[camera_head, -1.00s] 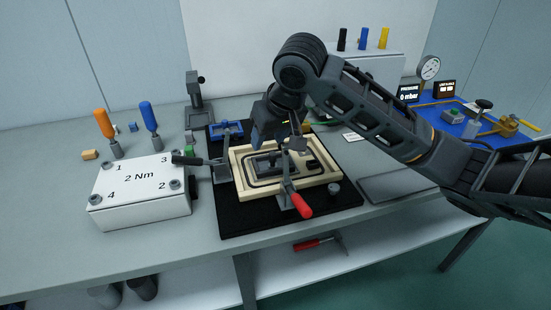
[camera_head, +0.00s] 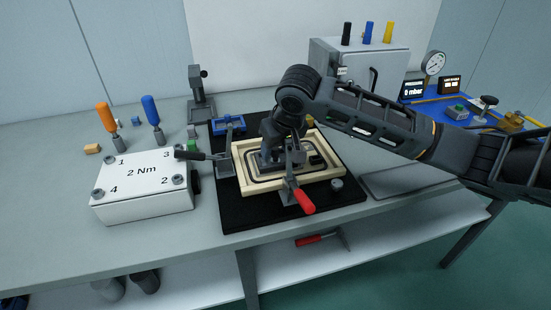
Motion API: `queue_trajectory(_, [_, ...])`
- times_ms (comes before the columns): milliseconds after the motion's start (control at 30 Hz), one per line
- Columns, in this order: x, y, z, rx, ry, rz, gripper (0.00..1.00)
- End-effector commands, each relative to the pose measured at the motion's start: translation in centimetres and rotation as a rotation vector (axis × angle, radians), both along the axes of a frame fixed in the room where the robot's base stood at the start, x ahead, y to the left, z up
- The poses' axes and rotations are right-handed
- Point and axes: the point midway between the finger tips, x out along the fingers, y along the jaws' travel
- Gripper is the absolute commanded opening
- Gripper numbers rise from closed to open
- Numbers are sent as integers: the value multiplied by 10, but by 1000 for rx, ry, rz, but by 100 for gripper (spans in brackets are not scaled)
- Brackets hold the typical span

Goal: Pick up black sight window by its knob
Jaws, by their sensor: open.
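A pale wooden frame (camera_head: 240,171) lies on a black mat, with a dark panel and a black seal outline inside it. The black sight window (camera_head: 268,169) appears to be the dark piece in the left middle of the frame. My gripper (camera_head: 271,160) is open and pointing down right over this piece. My gripper hides most of the knob, and I cannot tell whether the fingers touch it.
A white box (camera_head: 143,191) marked 2 Nm stands left of the black mat (camera_head: 239,217). A blue fixture (camera_head: 229,124) lies behind the frame, with a dark stand (camera_head: 201,95) further back.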

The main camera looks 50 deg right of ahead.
Motion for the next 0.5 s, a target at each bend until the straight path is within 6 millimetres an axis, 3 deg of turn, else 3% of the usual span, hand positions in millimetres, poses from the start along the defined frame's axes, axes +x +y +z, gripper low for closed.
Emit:
queue_trajectory(100, [0,0,0,0,0,0,49])
queue_trajectory(500, [0,0,0,0,0,0,10])
